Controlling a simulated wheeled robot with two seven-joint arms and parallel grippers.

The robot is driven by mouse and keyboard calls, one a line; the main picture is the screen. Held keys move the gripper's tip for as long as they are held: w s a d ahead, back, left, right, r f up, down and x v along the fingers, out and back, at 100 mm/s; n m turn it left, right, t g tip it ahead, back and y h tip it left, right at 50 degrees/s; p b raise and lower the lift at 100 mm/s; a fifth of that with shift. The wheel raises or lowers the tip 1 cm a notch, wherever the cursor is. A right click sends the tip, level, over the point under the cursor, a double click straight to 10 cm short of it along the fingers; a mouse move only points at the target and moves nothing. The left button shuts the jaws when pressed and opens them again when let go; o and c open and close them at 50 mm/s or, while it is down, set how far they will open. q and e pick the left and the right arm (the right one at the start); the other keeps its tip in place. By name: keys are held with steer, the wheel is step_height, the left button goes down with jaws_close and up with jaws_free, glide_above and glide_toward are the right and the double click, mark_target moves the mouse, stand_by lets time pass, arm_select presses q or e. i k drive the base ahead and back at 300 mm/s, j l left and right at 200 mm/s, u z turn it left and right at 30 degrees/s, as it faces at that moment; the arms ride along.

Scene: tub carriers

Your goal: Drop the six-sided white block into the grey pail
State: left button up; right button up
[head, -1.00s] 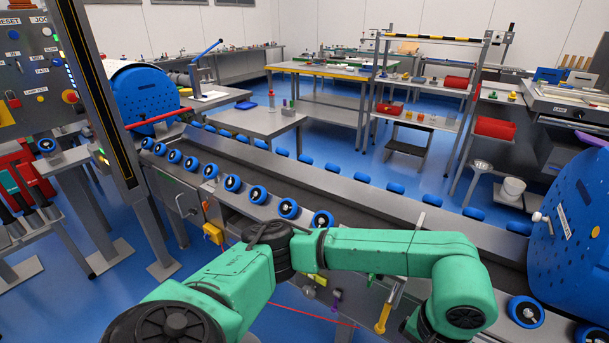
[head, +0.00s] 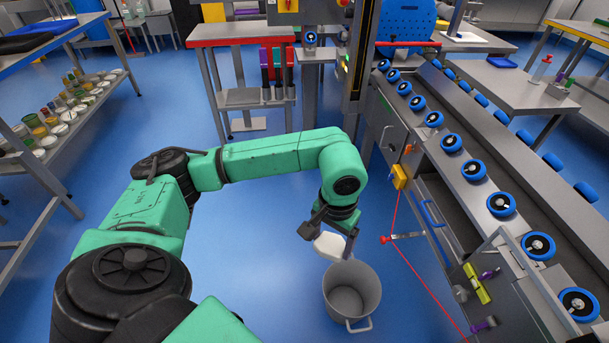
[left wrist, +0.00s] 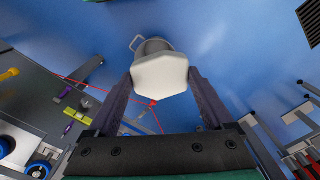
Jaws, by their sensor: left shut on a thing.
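The white six-sided block (head: 331,246) is held between the fingers of my left gripper (head: 328,234), which is shut on it. The block also shows in the left wrist view (left wrist: 160,74), between the two dark fingers. The grey pail (head: 351,290) stands on the blue floor, its round mouth open upward and a handle at its near rim. In the head view the block is just above and slightly left of the pail's far rim. In the left wrist view the block covers part of the pail (left wrist: 152,46). My right gripper is not in view.
A grey conveyor (head: 500,140) with several blue-rimmed wheels runs along the right, with drawers and fittings facing the pail. A thin red line (head: 420,276) crosses right of the pail. A shelf of jars (head: 60,120) stands far left. The blue floor left of the pail is clear.

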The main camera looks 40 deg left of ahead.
mark_target(346, 298)
steer(key=l+u, duration=0.8)
steer(key=u, duration=0.15)
steer(key=z, duration=0.95)
steer(key=i+j, duration=0.15)
steer(key=j, duration=0.25)
steer(key=i+j+z, duration=0.15)
steer(key=j, duration=0.7)
steer(key=i+z, duration=0.05)
